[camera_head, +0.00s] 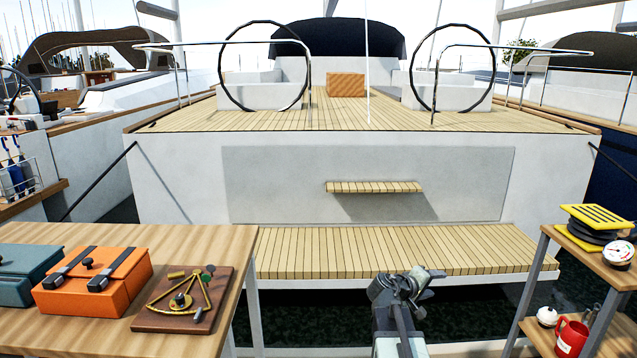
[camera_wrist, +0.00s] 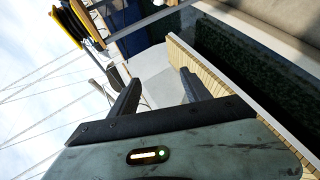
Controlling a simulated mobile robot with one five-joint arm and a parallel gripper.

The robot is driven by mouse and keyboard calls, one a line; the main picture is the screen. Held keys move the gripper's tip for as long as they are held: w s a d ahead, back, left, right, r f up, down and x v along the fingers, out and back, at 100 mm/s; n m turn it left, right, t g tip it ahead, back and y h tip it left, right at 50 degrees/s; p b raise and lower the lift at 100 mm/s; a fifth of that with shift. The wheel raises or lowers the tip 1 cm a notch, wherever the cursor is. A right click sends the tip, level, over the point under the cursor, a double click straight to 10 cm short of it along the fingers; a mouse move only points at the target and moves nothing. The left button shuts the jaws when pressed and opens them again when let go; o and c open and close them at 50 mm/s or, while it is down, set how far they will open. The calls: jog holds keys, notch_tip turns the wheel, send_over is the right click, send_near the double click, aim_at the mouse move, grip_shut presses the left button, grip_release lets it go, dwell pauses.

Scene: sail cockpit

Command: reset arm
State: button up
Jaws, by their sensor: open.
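My gripper (camera_head: 422,285) is at the lower middle of the head view, on my raised arm in front of the boat's slatted stern step. In the wrist view the two dark fingers of my gripper (camera_wrist: 160,92) stand apart with nothing between them. It is open and empty. It touches nothing that I can see. The wrist view is strongly tilted, with the slatted step (camera_wrist: 205,75) running diagonally past the fingers.
At left, a wooden table (camera_head: 205,260) holds an orange case (camera_head: 95,285), a teal case (camera_head: 25,272) and a sextant board (camera_head: 183,300). At right, a shelf (camera_head: 560,240) holds a yellow-topped stack (camera_head: 597,222), a gauge (camera_head: 618,253) and a red mug (camera_head: 571,337). The stern step (camera_head: 400,250) lies ahead.

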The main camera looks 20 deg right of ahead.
jog(key=s+a+f+y, duration=0.1)
jog(key=a+f+y, duration=0.35)
jog(key=a, duration=0.85)
jog(key=a+f+y, duration=0.3)
jog(key=a+f, duration=0.3)
jog(key=a, duration=0.7)
jog(key=s+a+f+m+g+y, duration=0.1)
jog(key=s+a+f+g+y, duration=0.15)
jog(key=s+a, duration=0.3)
jog(key=s+a+f+m+g+y, duration=0.1)
jog(key=s+a+f+g+y, duration=0.2)
jog(key=a, duration=0.4)
notch_tip(320, 180, up, 30)
jog(key=t+p, duration=0.1)
jog(key=p, duration=2.7)
jog(key=shift+s+p, duration=0.15)
jog(key=shift+p, duration=0.2)
jog(key=shift+f, duration=0.2)
jog(key=shift+c, duration=0.4)
